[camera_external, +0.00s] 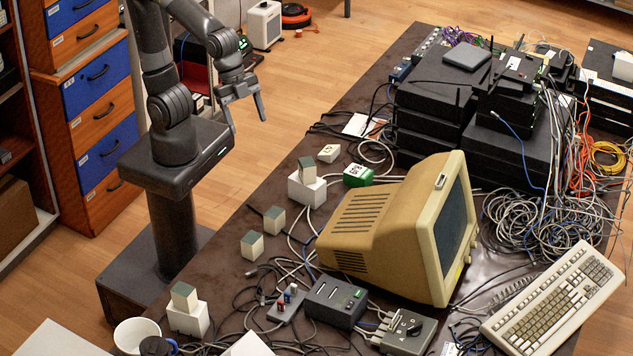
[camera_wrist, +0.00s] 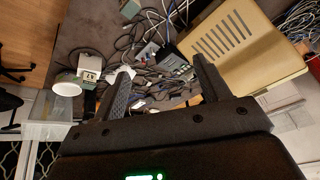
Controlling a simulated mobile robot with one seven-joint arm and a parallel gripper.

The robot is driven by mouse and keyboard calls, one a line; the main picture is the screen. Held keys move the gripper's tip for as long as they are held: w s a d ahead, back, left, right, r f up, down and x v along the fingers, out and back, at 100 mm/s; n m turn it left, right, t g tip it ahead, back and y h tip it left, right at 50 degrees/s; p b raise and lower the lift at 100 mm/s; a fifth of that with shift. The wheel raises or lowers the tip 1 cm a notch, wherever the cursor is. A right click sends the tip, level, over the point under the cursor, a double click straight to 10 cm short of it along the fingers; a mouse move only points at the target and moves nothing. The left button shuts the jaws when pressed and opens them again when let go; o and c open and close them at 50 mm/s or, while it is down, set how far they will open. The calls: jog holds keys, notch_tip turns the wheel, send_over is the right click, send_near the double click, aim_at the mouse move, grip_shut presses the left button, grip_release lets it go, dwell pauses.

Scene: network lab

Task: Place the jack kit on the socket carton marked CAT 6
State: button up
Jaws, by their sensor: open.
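My gripper (camera_external: 246,122) is open and empty, raised at the left of the dark table; its spread fingers also show in the wrist view (camera_wrist: 160,68). Several small cubes with greenish and cream faces are on the table's left part. One cube (camera_external: 307,170) sits on a white carton (camera_external: 303,190), another cube (camera_external: 184,295) on a white carton (camera_external: 190,320) by the mug. Two cubes (camera_external: 274,220) (camera_external: 252,245) stand on the tabletop. A small marked white block (camera_external: 329,153) and a green-and-white box (camera_external: 358,176) lie farther back. I cannot read CAT 6 or tell which is the jack kit.
A beige monitor (camera_external: 400,225) fills the table's middle, with a keyboard (camera_external: 555,300) at right. Black network boxes (camera_external: 440,95) are stacked behind. Tangled cables cover much of the table. A white mug (camera_external: 137,335) stands at the near left; the left edge has some bare surface.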

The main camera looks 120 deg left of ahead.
jog(key=s+a+f+n+t+y, duration=0.1)
jog(key=s+a+n, duration=0.5)
jog(key=s+a, duration=0.5)
jog(key=shift+s+a+n, duration=0.3)
jog(key=shift+s+a, duration=0.05)
jog(key=shift+a, duration=0.25)
